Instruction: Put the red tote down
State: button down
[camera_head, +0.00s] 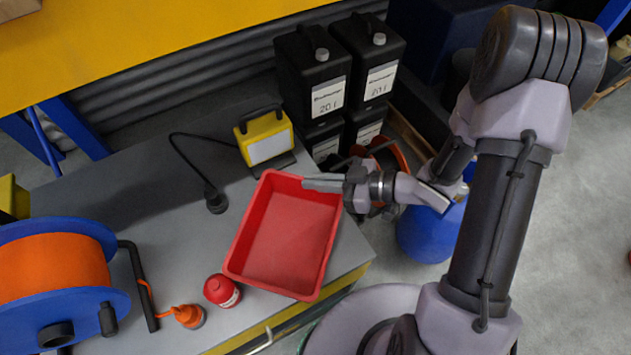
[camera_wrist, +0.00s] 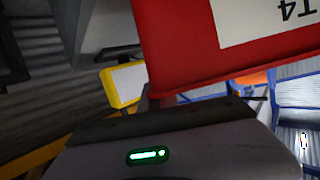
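The red tote (camera_head: 287,238) is an open, empty tray over the grey bench top, its near corner by the bench's front edge. I cannot tell whether its base touches the bench. My gripper (camera_head: 323,184) comes in from the right at the tote's far right corner and appears shut on its rim. The fingers' contact is partly hidden. In the wrist view the tote's red wall (camera_wrist: 185,50) is close, with a white label (camera_wrist: 265,18) upside down.
The yellow work light (camera_head: 266,139) stands just beyond the tote. Black canisters (camera_head: 313,75) stand behind. Bare bench (camera_head: 165,215) lies left.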

jog(key=shift+f, duration=0.1)
jog(key=c, duration=1.6)
grip_release()
jog(key=shift+c, duration=0.2)
